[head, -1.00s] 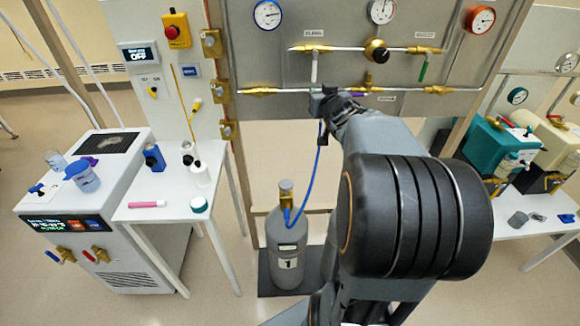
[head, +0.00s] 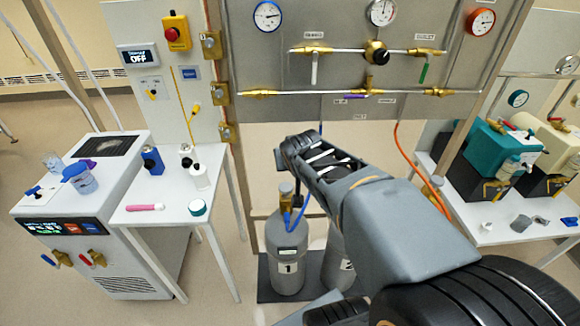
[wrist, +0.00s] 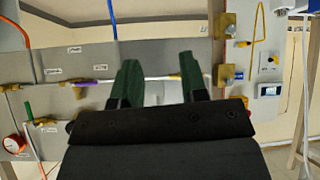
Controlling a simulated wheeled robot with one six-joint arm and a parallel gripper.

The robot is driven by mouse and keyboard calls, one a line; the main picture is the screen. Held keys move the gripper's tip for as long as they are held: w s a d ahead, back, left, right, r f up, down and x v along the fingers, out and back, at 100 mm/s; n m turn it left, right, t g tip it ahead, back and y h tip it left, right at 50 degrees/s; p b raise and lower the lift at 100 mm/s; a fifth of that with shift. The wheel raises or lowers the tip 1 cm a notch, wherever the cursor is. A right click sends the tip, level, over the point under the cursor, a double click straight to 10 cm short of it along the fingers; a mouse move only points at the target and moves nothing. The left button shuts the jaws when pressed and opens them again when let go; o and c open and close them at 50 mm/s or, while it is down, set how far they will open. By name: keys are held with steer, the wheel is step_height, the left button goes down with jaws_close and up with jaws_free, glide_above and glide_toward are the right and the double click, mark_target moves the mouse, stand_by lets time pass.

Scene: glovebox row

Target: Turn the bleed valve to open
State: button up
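The grey panel (head: 290,75) carries several lever handles: a white one (head: 314,70) and a green one (head: 424,70) hang down from the upper pipe, and a purple one (head: 352,97) lies along the lower pipe. The small labels are too blurred to tell which is the bleed valve. The wrist view, turned upside down, shows the purple lever (wrist: 85,82) and green lever (wrist: 29,112) left of my gripper (wrist: 163,75). Its two green fingers stand apart with nothing between them. In the head view my gripper (head: 290,150) is below the lower pipe; its fingertips are unclear.
Two grey cylinders (head: 287,262) stand below the panel, with a blue hose and an orange hose (head: 415,170). A white side table (head: 165,205) holds small bottles at left. Teal pump (head: 500,150) stands on the right bench.

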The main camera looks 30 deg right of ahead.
steer(key=shift+s+a+f+g, duration=0.4)
steer(key=shift+s+a+f, duration=0.2)
steer(key=shift+a, duration=0.1)
